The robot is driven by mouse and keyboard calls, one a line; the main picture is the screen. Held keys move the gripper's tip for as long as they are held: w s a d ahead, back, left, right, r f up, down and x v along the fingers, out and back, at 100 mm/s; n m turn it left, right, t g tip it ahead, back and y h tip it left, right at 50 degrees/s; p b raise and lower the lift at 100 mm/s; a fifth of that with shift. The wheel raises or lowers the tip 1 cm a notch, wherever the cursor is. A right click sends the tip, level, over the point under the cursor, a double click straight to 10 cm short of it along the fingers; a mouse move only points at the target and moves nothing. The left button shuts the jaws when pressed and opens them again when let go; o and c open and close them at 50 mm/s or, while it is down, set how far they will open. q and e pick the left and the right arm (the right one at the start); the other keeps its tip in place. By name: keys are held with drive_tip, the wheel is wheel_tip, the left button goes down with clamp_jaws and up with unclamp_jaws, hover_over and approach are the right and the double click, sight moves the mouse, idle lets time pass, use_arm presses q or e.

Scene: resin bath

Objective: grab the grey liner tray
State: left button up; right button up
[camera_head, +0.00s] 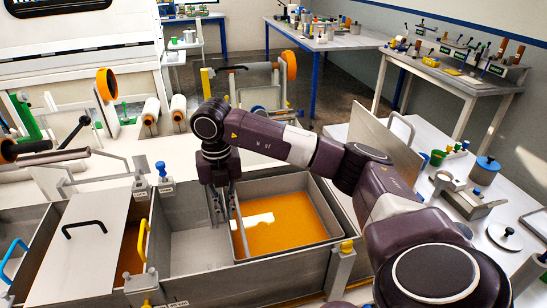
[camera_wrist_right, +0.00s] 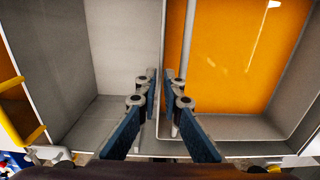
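The grey liner tray (camera_head: 334,214) sits in the right part of the long grey bath, with orange resin showing inside it. In the right wrist view, its left wall (camera_wrist_right: 163,50) runs up the middle. My right gripper (camera_head: 230,225) points down over this wall, one finger on each side of it. In the wrist view the fingertips (camera_wrist_right: 161,78) stand close to the wall with a narrow gap between them. The fingers look part open; contact with the wall is not clear. My left gripper is not in view.
An empty grey compartment (camera_head: 198,250) lies left of the tray. Further left are a pale lid (camera_head: 88,240) with a black handle and a yellow handle (camera_head: 142,240). An upright grey panel (camera_head: 372,137) stands behind my arm. The right bench (camera_head: 500,205) holds several small parts.

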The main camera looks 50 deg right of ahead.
drive_tip(key=shift+d+f+p, duration=0.1)
drive_tip(key=shift+f+p, duration=0.25)
drive_tip(key=shift+f, duration=0.6)
wheel_tip(320, 180, down, 4)
drive_tip(key=shift+f+p, duration=0.1)
drive_tip(key=shift+p, duration=1.15)
drive_tip(key=shift+w+f, duration=0.15)
drive_tip(key=shift+f, duration=0.35)
clamp_jaws()
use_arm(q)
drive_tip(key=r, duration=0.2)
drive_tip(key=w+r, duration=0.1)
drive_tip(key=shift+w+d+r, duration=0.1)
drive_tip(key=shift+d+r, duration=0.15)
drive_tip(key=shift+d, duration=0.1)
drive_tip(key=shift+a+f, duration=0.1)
use_arm(e)
drive_tip(key=shift+r, duration=0.2)
